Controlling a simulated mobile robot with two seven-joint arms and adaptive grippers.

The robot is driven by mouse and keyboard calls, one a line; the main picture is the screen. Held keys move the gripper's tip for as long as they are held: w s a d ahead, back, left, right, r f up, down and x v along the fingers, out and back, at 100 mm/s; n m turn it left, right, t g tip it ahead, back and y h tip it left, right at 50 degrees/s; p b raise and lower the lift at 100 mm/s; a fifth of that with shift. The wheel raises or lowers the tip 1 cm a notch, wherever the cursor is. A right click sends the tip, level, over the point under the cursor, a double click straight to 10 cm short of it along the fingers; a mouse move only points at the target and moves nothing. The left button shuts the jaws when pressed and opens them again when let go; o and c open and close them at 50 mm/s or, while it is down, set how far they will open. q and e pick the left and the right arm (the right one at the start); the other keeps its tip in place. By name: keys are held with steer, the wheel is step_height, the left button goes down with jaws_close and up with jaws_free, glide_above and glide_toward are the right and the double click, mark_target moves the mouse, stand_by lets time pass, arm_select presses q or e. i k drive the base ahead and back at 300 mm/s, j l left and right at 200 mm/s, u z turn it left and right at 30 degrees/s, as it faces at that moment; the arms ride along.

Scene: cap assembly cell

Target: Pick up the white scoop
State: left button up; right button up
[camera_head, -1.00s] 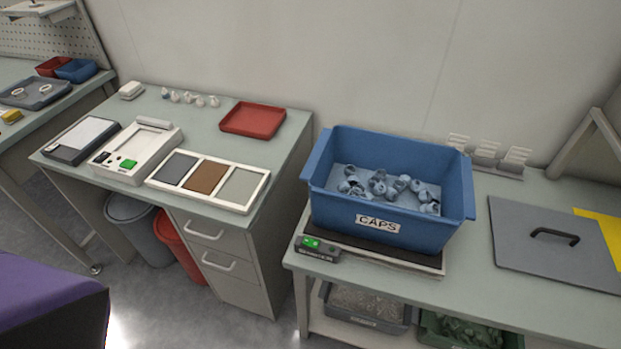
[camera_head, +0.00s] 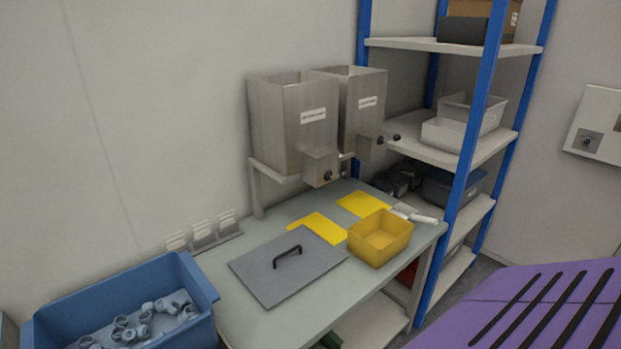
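The white scoop (camera_head: 415,214) lies at the far right end of the workbench, just behind and to the right of the yellow bin. Its handle points right, toward the bench's edge. Part of it may be hidden by the bin's back corner. Neither of my grippers shows in the head view.
A yellow bin (camera_head: 379,238), a grey lid with a black handle (camera_head: 287,266) and yellow mats (camera_head: 318,228) lie on the bench (camera_head: 240,297). Steel hoppers (camera_head: 294,124) stand above its back. A blue caps bin (camera_head: 192,335) is at lower left. Blue-post shelving (camera_head: 470,150) stands right.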

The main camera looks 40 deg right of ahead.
mark_target(406, 212)
steer(key=z, duration=1.95)
steer(key=u, duration=1.85)
steer(key=z, duration=1.7)
steer(key=u, duration=0.3)
